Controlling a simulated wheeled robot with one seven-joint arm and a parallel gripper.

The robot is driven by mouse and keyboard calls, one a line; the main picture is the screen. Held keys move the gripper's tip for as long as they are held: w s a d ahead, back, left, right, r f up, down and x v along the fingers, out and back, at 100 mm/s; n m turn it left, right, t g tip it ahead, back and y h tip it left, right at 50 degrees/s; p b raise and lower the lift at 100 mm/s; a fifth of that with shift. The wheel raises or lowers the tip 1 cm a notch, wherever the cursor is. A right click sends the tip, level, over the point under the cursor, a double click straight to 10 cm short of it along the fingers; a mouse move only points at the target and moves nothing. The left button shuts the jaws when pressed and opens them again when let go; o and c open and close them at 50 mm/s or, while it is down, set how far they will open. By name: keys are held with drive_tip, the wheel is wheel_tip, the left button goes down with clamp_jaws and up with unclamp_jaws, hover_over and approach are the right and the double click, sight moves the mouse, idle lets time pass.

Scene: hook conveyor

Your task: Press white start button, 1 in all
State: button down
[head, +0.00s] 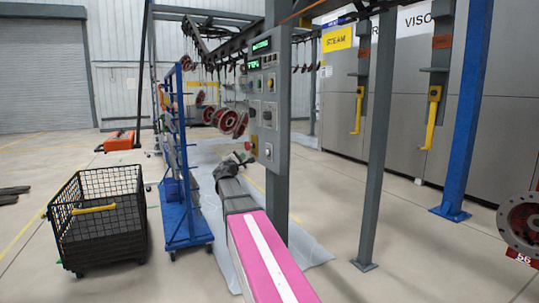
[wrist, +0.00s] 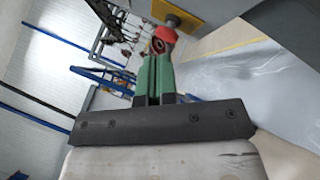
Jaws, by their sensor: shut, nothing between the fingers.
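The grey control panel (head: 264,108) is mounted on a post in the head view. A small pale round button (head: 268,151) sits low on its face, likely the white start button, but it is too small to be sure. A red mushroom button (head: 250,146) on a yellow plate sits at the panel's lower left. My gripper (head: 243,161) is just below and left of this red button. In the wrist view, the green fingers of my gripper (wrist: 157,60) are shut and empty. The red button (wrist: 164,38) appears right by their tips; contact cannot be told. The white button is not identifiable there.
A blue rack (head: 185,240) and a black wire cart (head: 100,235) stand to the left. Red discs (head: 232,122) hang behind the panel. A grey post (head: 376,150) and a blue post (head: 468,110) stand to the right. Open floor lies between the posts.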

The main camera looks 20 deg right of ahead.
drive_tip(key=shift+d, duration=0.1)
drive_tip(key=d, duration=0.8)
drive_tip(key=shift+w+d, duration=0.15)
drive_tip(key=shift+d, duration=0.15)
drive_tip(key=shift+d, duration=0.15)
idle(2.1)
drive_tip(key=shift+d, duration=0.25)
drive_tip(key=shift+d, duration=0.45)
idle(0.7)
idle(0.3)
drive_tip(key=shift+a, duration=0.85)
drive_tip(key=shift+a, duration=2.5)
